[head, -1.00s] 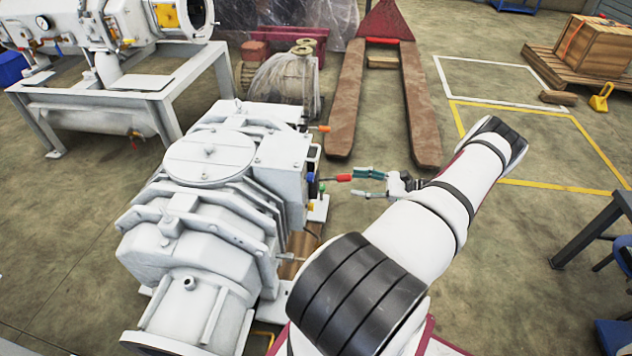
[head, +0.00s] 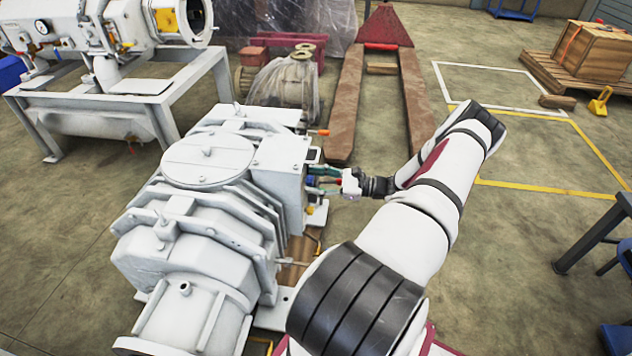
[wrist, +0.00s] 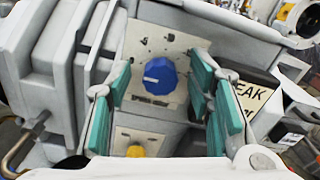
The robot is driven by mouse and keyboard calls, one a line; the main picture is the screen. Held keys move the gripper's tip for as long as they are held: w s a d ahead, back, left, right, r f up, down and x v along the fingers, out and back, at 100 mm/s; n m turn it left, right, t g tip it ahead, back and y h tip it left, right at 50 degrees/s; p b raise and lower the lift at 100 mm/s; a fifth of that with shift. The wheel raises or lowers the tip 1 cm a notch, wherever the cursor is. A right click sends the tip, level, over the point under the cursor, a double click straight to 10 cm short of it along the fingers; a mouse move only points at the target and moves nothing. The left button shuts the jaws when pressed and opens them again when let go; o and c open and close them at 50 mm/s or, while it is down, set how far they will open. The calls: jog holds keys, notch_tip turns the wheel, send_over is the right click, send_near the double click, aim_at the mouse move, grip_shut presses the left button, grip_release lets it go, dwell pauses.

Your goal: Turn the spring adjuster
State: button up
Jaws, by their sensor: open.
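A blue knob (wrist: 161,76) with a white pointer mark, which looks like the spring adjuster, sits on a pale plate on the side of the vacuum pump. The pointer is toward the left in the wrist view. The knob shows small in the head view (head: 311,181). My gripper (head: 326,180) is at the pump's right side, facing the knob. In the wrist view its teal finger pads (wrist: 160,84) are open, one to each side of the knob. I see no contact, though the remaining depth to the knob is hard to judge.
The grey-white pump (head: 205,225) fills the space left of my arm. A yellow knob (wrist: 136,151) sits below the blue one. A panel with black lettering (wrist: 252,97) is at right. An orange-tipped part (head: 319,132) juts out above my gripper.

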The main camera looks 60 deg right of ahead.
grip_shut()
jog(key=shift+m, duration=0.3)
jog(key=m, duration=0.3)
jog(key=shift+w+m+p, duration=0.1)
jog(key=shift+m+p, duration=0.2)
jog(key=shift+m, duration=0.1)
jog(key=m, duration=0.4)
jog(key=shift+d, duration=0.15)
jog(key=shift+d+f+m, duration=0.1)
jog(key=shift+f+m, duration=0.05)
jog(key=shift+m, duration=4.55)
